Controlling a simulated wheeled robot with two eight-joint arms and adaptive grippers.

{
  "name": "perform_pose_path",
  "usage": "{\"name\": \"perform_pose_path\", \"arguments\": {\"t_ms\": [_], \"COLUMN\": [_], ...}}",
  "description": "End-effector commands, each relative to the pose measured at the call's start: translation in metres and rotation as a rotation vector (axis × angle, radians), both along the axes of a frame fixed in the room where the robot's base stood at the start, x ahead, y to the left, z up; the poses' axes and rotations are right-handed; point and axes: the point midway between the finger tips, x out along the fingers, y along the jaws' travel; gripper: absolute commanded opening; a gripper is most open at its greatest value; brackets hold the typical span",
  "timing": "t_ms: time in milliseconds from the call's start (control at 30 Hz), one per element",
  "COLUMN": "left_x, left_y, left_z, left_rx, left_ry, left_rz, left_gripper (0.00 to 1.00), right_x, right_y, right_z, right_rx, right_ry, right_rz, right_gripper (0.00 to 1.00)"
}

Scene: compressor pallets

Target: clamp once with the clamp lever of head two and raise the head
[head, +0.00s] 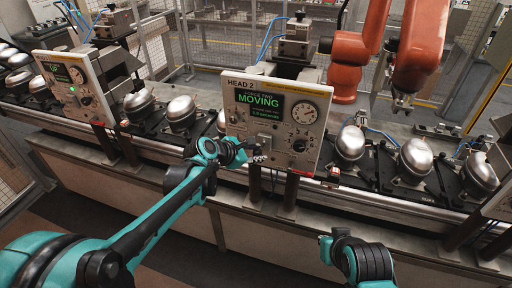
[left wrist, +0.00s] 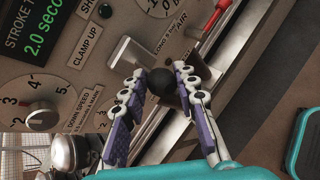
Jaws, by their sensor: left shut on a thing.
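The head two panel (head: 310,115) is a pale upright board marked "HEAD 2". Its green display (head: 260,104) reads "MOVING" with a line in seconds below. The clamp lever's black ball knob (left wrist: 160,82) shows in the left wrist view, beside a pale metal bracket (left wrist: 128,54) and below the "CLAMP UP" label. My left gripper (head: 257,154) is at the panel's lower left edge. In the left wrist view its purple-padded fingers (left wrist: 162,90) are closed around the knob. My right arm (head: 365,262) shows at the lower right; its gripper is not visible.
A dial and selector knob (head: 299,146) sit on the panel's right. Another head panel (head: 75,82) stands left. Silver compressors (head: 350,142) line the conveyor. An orange robot arm (head: 350,50) stands behind.

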Motion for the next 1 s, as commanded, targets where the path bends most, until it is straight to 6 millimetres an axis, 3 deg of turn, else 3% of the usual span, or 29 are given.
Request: {"name": "perform_pose_path", "arguments": {"t_ms": [33,300,933,967,1000], "left_x": [0.000,0.003,0.003,0.003,0.003], "left_y": [-0.003,-0.004,-0.005,-0.005,-0.004], "left_z": [0.006,0.012,0.011,0.011,0.011], "left_rx": [0.009,0.047,0.060,0.060,0.060], "left_ry": [0.032,0.150,0.192,0.192,0.191], "left_rz": [-0.007,-0.008,-0.010,-0.010,-0.009], "left_gripper": [0.00,0.00,0.00,0.37,0.47], "right_x": [0.000,0.000,0.000,0.000,0.000], "right_y": [0.000,0.000,0.000,0.000,0.000], "right_z": [0.009,0.025,0.029,0.029,0.029], "right_rx": [0.000,0.000,0.000,0.000,0.000], "right_ry": [0.000,0.000,0.000,0.000,0.000], "right_rz": [0.000,0.000,0.000,0.000,0.000], "right_gripper": [0.00,0.00,0.00,0.00,0.00]}}
